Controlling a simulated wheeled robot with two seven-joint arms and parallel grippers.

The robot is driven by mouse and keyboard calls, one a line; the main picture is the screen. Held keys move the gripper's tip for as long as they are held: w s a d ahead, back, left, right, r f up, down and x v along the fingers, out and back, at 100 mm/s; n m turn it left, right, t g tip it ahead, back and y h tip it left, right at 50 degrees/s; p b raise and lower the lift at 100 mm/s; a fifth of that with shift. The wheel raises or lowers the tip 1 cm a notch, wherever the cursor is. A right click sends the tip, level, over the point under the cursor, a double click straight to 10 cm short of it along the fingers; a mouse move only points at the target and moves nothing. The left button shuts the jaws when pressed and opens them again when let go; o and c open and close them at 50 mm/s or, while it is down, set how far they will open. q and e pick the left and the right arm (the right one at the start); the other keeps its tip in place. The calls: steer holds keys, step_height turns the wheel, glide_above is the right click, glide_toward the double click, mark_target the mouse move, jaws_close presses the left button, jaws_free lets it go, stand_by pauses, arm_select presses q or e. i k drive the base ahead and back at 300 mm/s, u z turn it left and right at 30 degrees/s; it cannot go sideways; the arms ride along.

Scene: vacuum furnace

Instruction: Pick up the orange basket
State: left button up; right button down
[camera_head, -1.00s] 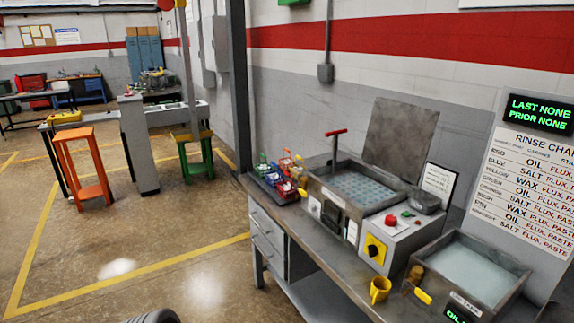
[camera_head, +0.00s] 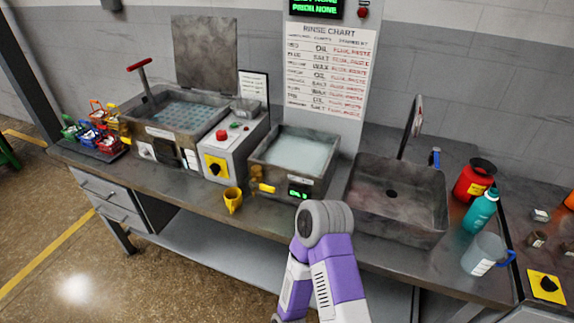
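Several small coloured baskets stand close together on a dark tray (camera_head: 103,154) at the left end of the bench. The orange basket (camera_head: 98,112) seems to be the one at the back of the group; orange and red are hard to tell apart at this size. Green (camera_head: 71,129), blue (camera_head: 87,137) and red (camera_head: 108,143) baskets stand in front of it and partly hide it. Neither of my grippers is in view. Only a purple and grey link of one of my arms shows at the bottom centre, well right of the baskets.
A red can (camera_head: 474,182), teal bottle (camera_head: 481,210) and grey jug (camera_head: 484,254) stand farther right. Open floor lies at lower left.

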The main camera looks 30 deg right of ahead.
mark_target(99, 117)
steer(key=u, duration=1.3)
steer(key=i, duration=4.7)
steer(key=z, duration=3.9)
